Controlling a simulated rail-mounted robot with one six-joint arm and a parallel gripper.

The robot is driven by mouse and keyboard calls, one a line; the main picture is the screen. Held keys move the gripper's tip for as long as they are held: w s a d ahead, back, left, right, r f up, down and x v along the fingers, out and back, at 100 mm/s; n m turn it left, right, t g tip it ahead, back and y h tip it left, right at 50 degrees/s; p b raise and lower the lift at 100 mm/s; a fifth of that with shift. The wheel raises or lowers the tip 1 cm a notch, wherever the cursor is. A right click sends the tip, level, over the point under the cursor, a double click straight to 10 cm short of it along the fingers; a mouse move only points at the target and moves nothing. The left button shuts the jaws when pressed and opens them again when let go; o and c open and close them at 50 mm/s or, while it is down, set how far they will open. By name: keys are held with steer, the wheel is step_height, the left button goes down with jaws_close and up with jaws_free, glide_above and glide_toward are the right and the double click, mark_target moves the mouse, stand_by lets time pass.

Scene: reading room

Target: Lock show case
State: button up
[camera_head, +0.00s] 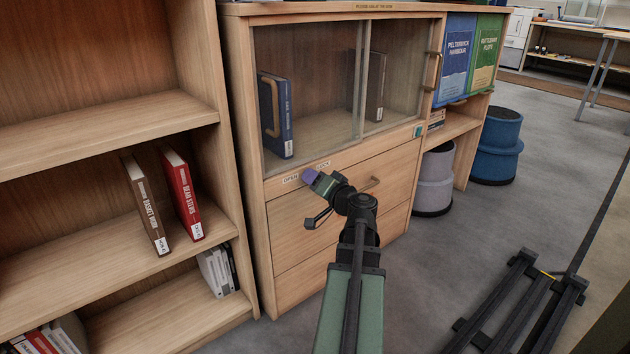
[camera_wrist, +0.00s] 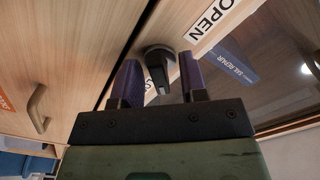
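The show case (camera_head: 340,190) is a wooden cabinet with sliding glass doors (camera_head: 310,85), which look drawn across its front. A black turn knob (camera_wrist: 157,55) is on the wood strip below the glass in the wrist view. An OPEN label (camera_wrist: 210,18) is beside it; in the head view the OPEN label (camera_head: 290,180) is left of the knob spot and a LOCK label (camera_head: 322,165) right. My gripper (camera_wrist: 160,75) is open, its purple fingers on either side of the knob, with gaps visible. In the head view my gripper (camera_head: 311,177) hides the knob.
Drawers with a handle (camera_head: 370,184) are below the glass. A blue book (camera_head: 275,115) stands inside the case. An open bookshelf (camera_head: 110,130) with a red book (camera_head: 182,195) is close on the left.

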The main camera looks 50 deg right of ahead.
steer(key=v, duration=1)
steer(key=shift+s+a, duration=0.15)
steer(key=shift+s, duration=0.2)
